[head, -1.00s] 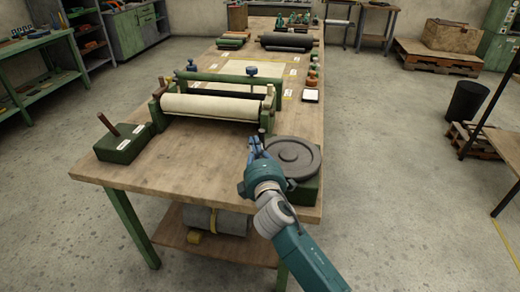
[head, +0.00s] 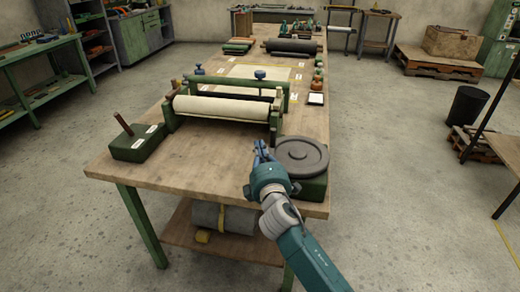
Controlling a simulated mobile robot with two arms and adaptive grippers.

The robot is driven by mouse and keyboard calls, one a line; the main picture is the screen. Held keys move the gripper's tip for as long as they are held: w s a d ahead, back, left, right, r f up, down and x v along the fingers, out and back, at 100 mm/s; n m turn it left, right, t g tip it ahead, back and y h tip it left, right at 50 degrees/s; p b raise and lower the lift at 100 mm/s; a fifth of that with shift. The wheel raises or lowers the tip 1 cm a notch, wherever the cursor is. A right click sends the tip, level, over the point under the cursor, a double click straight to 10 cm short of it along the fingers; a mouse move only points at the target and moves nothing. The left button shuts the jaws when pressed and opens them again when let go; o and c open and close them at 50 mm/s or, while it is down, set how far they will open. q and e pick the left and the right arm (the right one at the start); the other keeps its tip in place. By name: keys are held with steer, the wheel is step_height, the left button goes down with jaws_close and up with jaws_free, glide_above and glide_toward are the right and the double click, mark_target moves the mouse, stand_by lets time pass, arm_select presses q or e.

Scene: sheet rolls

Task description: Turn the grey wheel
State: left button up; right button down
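The grey wheel (head: 302,155) lies flat on top of a dark green box at the near right corner of the wooden table. My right gripper (head: 260,147) is at the left side of the wheel, fingers pointing away toward the roller frame. Its fingertips are small and close together here; I cannot tell whether they touch the wheel's rim or how far they are open. My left gripper is not in view.
A green roller frame with a cream roll (head: 222,108) stands on the table beyond the gripper. A dark green box with an upright brown lever (head: 124,124) sits at the left table edge. Bare wooden tabletop (head: 200,155) lies between them.

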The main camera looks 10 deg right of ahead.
steer(key=s, duration=0.2)
steer(key=s+p, duration=0.1)
steer(key=s, duration=0.1)
steer(key=shift+a, duration=0.25)
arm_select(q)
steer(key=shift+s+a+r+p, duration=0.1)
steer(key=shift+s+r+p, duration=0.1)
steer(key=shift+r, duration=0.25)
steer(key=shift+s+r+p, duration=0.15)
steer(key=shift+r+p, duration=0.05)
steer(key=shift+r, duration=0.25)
arm_select(e)
steer(key=shift+s+a, duration=0.2)
steer(key=shift+s, duration=2.7)
